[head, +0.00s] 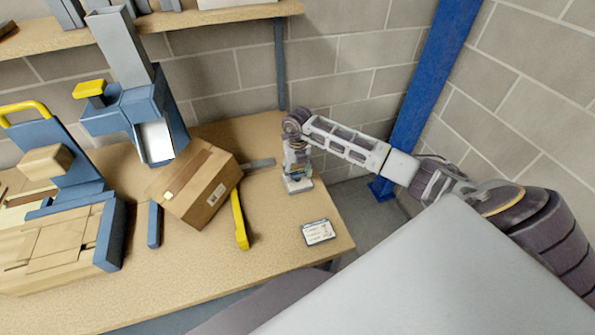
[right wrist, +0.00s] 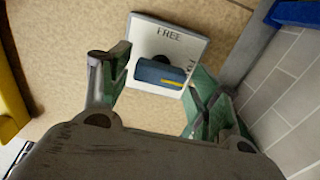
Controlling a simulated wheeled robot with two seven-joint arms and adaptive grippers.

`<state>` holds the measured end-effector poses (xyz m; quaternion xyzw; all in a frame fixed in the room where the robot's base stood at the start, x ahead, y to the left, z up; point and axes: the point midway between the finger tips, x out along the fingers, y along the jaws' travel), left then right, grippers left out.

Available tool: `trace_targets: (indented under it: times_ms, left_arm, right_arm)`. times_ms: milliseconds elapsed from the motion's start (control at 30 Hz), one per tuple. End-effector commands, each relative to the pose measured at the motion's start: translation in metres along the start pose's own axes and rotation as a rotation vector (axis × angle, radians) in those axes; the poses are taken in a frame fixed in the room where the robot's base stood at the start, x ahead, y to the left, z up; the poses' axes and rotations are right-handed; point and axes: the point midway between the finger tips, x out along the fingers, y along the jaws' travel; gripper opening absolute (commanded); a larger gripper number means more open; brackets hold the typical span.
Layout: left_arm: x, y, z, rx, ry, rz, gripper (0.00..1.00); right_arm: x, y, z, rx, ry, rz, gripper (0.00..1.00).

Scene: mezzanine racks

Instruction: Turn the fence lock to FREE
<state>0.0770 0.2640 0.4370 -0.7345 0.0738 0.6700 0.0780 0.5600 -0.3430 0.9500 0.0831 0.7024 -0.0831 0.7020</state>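The fence lock is a square white plate (right wrist: 148,32) on the tan bench, with a dark blue bar-shaped knob (right wrist: 155,72). FREE is printed at the plate's top edge in the right wrist view; another label at its right edge is partly hidden. The knob lies crosswise, its yellow mark at the right end, towards that label. My right gripper (right wrist: 158,82) is open, its green-padded fingers on either side of the knob; I cannot tell whether they touch it. In the head view the right gripper (head: 297,157) points down over the plate (head: 298,186). My left gripper is not in view.
A cardboard box (head: 205,185) and a yellow bar (head: 239,220) lie left of the lock. A small printed card (head: 318,232) lies near the bench's front. Blue-grey machinery (head: 130,110) stands at left. A blue post (head: 420,95) and block wall stand behind to the right.

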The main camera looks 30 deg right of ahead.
Motion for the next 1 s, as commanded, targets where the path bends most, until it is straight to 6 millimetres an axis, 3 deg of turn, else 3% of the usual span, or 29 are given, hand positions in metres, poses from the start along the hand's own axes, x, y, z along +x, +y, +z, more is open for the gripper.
trace_targets:
  times_ms: [33, 233, 667, 1000]
  left_arm:
    - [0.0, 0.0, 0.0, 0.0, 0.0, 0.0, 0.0]
    - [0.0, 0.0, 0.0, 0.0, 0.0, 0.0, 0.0]
    - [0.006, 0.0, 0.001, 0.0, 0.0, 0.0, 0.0]
    - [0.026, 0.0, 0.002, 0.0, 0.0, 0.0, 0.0]
  right_arm:
    - [0.0, 0.0, 0.0, 0.0, 0.0, 0.0, 0.51]
    - [0.0, 0.0, 0.0, 0.0, 0.0, 0.0, 0.26]
    - [0.0, -0.001, 0.001, -0.05, -0.003, -0.001, 0.26]
    - [0.001, -0.001, 0.002, -0.22, -0.004, -0.002, 0.26]
